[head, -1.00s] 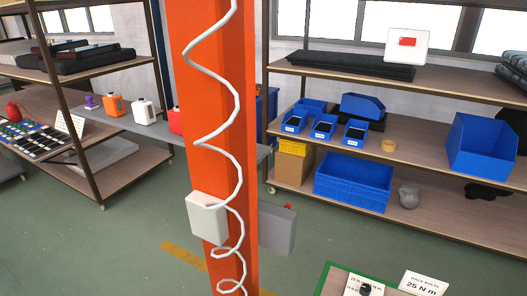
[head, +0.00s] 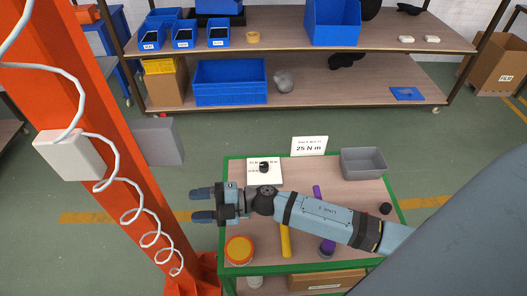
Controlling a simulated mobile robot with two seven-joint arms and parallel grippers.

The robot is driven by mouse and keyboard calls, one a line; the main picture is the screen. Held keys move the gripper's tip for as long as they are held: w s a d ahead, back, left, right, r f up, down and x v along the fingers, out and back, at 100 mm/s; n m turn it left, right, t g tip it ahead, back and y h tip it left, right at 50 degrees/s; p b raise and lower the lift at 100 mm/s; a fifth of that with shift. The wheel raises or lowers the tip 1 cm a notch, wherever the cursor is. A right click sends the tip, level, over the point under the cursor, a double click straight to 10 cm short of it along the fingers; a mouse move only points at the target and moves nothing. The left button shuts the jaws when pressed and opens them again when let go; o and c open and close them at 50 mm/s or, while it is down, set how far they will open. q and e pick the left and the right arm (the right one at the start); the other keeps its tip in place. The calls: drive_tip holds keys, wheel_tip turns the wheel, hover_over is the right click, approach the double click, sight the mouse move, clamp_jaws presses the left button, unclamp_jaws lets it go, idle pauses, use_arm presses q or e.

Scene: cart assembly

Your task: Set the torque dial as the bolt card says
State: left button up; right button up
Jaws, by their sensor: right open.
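The bolt card (head: 309,146) stands at the back edge of the small green-edged cart (head: 226,178) and reads "25 N m". The torque dial (head: 264,167) is a black knob on a white plate with small print, at the cart's back left. The dial's setting is too small to read. My right gripper (head: 201,205) is open and empty, with its fingers pointing left past the cart's left edge. It is in front of the dial and apart from it. My left gripper is out of view.
An orange post (head: 95,130) with a coiled cable stands left. Shelves with blue bins (head: 230,82) stand behind, across clear floor.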

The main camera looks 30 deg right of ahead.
wheel_tip(320, 180, down, 4)
drive_tip(key=w+d+n+g+h+b, duration=0.1)
drive_tip(key=w+d+n+g+h, duration=0.1)
drive_tip(key=n+g, duration=0.5)
drive_tip(key=n+g+h+b, duration=0.15)
drive_tip(key=h+b, duration=0.25)
drive_tip(key=h, duration=1.1)
hover_over(264, 165)
wheel_tip(264, 165, down, 3)
drive_tip(key=shift+r+n, duration=0.15)
drive_tip(key=shift+n, duration=0.2)
wheel_tip(264, 165, down, 9)
drive_tip(key=b, duration=0.5)
drive_tip(key=shift+b, duration=0.35)
drive_tip(key=shift+r, duration=0.15)
drive_tip(key=shift+c, duration=0.7)
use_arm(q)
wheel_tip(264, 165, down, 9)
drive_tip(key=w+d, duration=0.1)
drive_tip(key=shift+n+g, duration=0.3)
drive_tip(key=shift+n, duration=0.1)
use_arm(e)
drive_tip(key=c, duration=0.4)
